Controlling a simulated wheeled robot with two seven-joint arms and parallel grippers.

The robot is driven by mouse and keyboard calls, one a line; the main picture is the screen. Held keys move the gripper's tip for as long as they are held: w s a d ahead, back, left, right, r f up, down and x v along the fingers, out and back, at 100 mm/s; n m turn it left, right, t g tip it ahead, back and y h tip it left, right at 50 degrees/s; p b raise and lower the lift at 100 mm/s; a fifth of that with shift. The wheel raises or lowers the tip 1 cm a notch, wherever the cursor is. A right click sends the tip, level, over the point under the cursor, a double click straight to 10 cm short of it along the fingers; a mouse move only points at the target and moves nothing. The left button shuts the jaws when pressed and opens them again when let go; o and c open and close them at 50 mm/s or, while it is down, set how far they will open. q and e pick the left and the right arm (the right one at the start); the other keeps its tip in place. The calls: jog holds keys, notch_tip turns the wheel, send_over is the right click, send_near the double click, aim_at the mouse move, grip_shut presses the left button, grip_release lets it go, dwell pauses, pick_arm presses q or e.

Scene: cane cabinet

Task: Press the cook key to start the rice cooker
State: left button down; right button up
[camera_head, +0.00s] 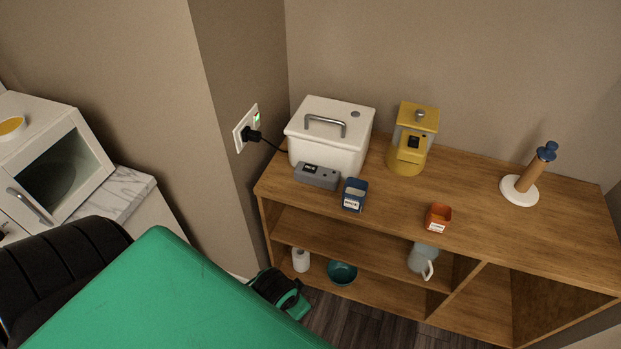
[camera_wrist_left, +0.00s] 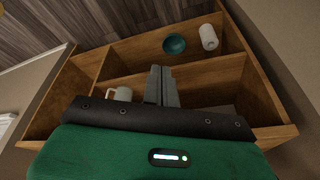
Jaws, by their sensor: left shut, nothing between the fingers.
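The rice cooker (camera_head: 330,149) is a white box with a grey lid handle, at the left end of the wooden cabinet top in the head view. A grey control panel (camera_head: 317,176) juts from its lower front; the cook key is too small to make out. My left gripper (camera_wrist_left: 161,69) is shut and empty in the left wrist view, its fingers pointing towards the cabinet's open shelves. The head view does not clearly show its fingertips; my green arm fills the lower left. The cooker is not in the wrist view. My right gripper is in neither view.
A blue container (camera_head: 354,196) stands just right of the panel. A black plug sits in the wall socket (camera_head: 247,128). The shelves hold a teal bowl (camera_head: 342,273) and mug (camera_head: 422,260).

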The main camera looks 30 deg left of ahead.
pick_arm(q)
jog(key=w+r+m+t+p, duration=0.1)
jog(key=w+r+m, duration=0.1)
jog(key=w+r, duration=0.45)
jog(key=w+a+r+m+t+h, duration=0.1)
jog(key=w+a+r+m, duration=0.1)
jog(key=w, duration=0.3)
jog(key=w+a+r+m+h, duration=0.1)
jog(key=w+a+r+m, duration=0.1)
jog(key=w, duration=0.4)
jog(key=w+a+r+t, duration=0.1)
jog(key=w+a+r, duration=0.2)
jog(key=w+a, duration=0.2)
jog(key=w+a+r+m+t, duration=0.1)
jog(key=w+a+r, duration=0.1)
jog(key=w+a, duration=0.4)
jog(key=w+a+r+m+t, duration=0.1)
jog(key=w+a+r, duration=0.2)
jog(key=w+a, duration=0.2)
jog(key=shift+w+a+r+y+p, duration=0.1)
jog(key=shift+w+r+y+p, duration=0.1)
jog(key=shift+w, duration=0.25)
jog(key=shift+w+a+r+y+p, duration=0.1)
jog(key=shift+w+y+p, duration=0.1)
jog(key=shift+w, duration=0.2)
